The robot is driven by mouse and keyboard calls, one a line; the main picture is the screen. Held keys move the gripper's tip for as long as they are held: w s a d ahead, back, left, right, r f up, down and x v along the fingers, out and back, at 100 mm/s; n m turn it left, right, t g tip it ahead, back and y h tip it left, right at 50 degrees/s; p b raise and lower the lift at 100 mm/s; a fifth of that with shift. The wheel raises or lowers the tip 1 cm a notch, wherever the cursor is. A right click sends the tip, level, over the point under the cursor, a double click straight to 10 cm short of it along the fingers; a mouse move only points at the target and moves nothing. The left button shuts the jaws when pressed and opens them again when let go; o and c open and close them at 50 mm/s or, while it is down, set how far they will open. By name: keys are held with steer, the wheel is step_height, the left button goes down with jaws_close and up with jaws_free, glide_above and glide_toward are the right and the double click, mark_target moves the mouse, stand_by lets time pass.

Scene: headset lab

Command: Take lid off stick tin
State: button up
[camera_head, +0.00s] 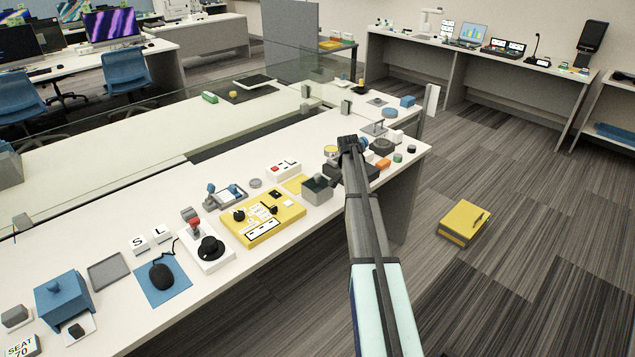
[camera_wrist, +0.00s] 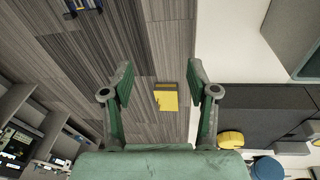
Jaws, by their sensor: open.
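My gripper (camera_head: 348,145) is over the far right part of the long white desk in the head view. In the wrist view its two green-padded fingers (camera_wrist: 160,84) are apart with nothing between them. No container is clearly labelled as the stick tin. A blue box with a knobbed lid (camera_head: 63,302) stands at the desk's near left end. I cannot tell which is the tin.
A yellow panel (camera_head: 262,219), a white joystick base (camera_head: 206,252) and a blue mouse mat (camera_head: 163,283) crowd the desk. A glass screen runs behind. A yellow box (camera_head: 464,222) lies on the floor right of the desk and shows in the wrist view (camera_wrist: 166,101).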

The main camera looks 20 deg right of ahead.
steer(key=w+a+r+y+p, duration=0.1)
steer(key=w+a+r, duration=0.3)
steer(key=r, duration=0.3)
steer(key=w+a+r+t, duration=0.1)
steer(key=w+a+r, duration=0.2)
steer(key=r, duration=0.4)
steer(key=w+a+r+y+p, duration=0.1)
steer(key=w+a+r, duration=0.3)
steer(key=r, duration=0.4)
steer(key=n+p, duration=0.1)
steer(key=p, duration=0.2)
glide_above(317, 175)
steer(key=f, duration=1.2)
steer(key=shift+s, duration=0.25)
steer(key=shift+w+d+f+p, duration=0.15)
steer(key=shift+f+p, duration=0.5)
steer(key=shift+f, duration=0.7)
steer(key=shift+w+a+f+p, duration=0.1)
steer(key=shift+f+p, duration=0.5)
steer(key=shift+f, duration=0.75)
jaws_close()
